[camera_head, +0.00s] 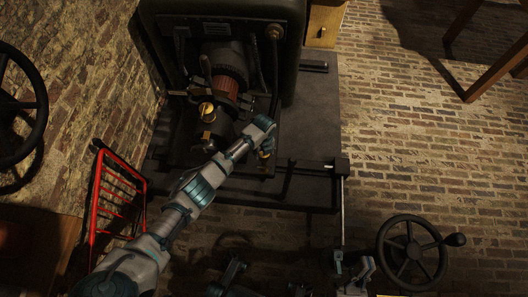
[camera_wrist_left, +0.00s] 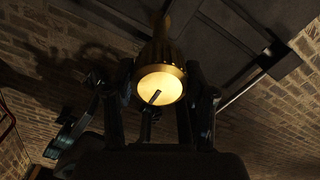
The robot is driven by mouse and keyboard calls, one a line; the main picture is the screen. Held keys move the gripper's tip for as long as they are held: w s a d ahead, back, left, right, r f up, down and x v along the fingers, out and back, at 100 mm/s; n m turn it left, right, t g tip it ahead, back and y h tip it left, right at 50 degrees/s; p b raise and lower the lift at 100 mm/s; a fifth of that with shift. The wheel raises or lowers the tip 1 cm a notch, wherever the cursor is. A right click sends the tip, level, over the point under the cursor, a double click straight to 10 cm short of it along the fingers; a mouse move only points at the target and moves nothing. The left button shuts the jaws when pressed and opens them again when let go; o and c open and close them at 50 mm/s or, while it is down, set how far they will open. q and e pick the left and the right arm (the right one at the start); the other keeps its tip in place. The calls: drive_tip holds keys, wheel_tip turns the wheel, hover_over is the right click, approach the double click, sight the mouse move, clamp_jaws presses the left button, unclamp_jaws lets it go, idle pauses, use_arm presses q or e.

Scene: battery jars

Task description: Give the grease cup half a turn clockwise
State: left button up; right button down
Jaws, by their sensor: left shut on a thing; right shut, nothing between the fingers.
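The grease cup is a ribbed brass fitting, seen close in the left wrist view (camera_wrist_left: 160,82) with its round end lit bright yellow. My left gripper (camera_wrist_left: 162,98) has its fingers on both sides of the cup and is shut on it. In the head view my left gripper (camera_head: 266,146) is at the lower right of the dark machine, where it mostly hides the cup. My right gripper (camera_head: 352,272) is low at the bottom edge of the head view, small and dark, apart from the machine; it is shut and empty.
The dark machine (camera_head: 222,60) stands on a grey base plate (camera_head: 318,115). Another brass fitting (camera_head: 207,110) is on its front. A red rack (camera_head: 118,195) stands at left, a handwheel (camera_head: 411,252) at lower right. The brick floor at right is mostly clear.

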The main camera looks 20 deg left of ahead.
use_arm(q)
drive_tip(key=shift+w+r, duration=0.2)
drive_tip(key=shift+w, duration=0.05)
drive_tip(key=o, duration=0.9)
drive_tip(key=shift+o, duration=1.3)
drive_tip(key=shift+f, duration=0.15)
drive_tip(key=shift+s, duration=0.1)
wheel_tip(320, 180, up, 12)
drive_tip(key=shift+f, duration=0.1)
